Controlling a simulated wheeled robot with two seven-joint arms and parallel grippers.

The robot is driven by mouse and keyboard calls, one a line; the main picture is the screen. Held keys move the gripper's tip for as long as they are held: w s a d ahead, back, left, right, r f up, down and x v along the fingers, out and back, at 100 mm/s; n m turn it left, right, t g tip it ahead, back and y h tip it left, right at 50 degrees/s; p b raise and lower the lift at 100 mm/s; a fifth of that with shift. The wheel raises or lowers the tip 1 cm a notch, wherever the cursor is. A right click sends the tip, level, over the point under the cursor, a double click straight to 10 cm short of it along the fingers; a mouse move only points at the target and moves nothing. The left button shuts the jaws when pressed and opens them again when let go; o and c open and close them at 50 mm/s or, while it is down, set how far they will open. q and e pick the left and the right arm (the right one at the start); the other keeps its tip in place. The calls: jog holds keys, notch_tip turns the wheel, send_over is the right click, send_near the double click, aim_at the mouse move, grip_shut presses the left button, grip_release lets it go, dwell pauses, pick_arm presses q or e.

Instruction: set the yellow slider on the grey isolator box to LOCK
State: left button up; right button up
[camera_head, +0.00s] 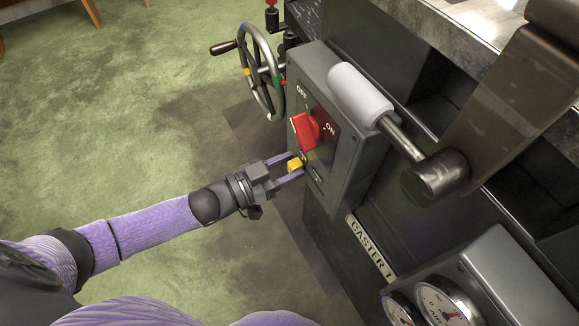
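The grey isolator box (352,165) is mounted on the front of the dark machine, tilted in the picture. Its face carries a red rotary handle (305,131) with OFF and ON marks. The small yellow slider (295,164) sits low on the face, below the red handle. My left gripper (291,169) reaches in from the left, its two purple fingers on either side of the yellow slider. I cannot tell whether the fingers touch it. The lettering by the slider is too small to read and partly hidden. My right gripper does not show.
A white-gripped lever (360,95) juts out over the box's right side. Gauges (443,303) and a CASTER 1 label (371,248) are below.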

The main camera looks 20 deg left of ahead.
pick_arm(q)
jog(key=o, duration=0.3)
jog(key=p+v, duration=0.3)
jog(key=v, duration=0.7)
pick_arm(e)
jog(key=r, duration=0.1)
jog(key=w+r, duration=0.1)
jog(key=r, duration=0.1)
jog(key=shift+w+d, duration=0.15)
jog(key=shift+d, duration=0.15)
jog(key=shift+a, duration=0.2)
